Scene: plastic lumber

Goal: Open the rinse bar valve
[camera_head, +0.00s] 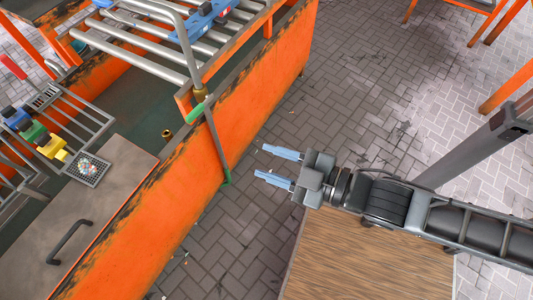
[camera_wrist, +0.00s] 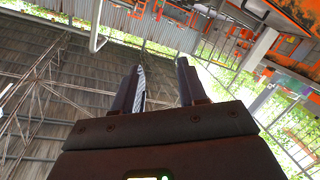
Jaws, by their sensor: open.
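A bent grey pipe (camera_head: 188,50) arches over the metal rollers at the top of the orange tank. A green handle-like piece (camera_head: 198,109) sits at the pipe's lower end by the tank rim; I take it for the rinse bar valve, though its exact shape is too small to tell. A thin grey line runs down the orange side to another green piece (camera_head: 226,180). My gripper (camera_head: 259,162) is open and empty, to the right of the tank and apart from it, its fingers pointing left. The wrist view shows the open fingers (camera_wrist: 160,66) with nothing between them.
The orange tank wall (camera_head: 255,110) stands left of my gripper. A brass fitting (camera_head: 167,134) is inside. Blue, green and yellow blocks (camera_head: 38,133) sit on a rack at left, near a lid with a dark handle (camera_head: 70,242). A wooden surface (camera_head: 365,262) lies below my arm. Paved floor is clear behind.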

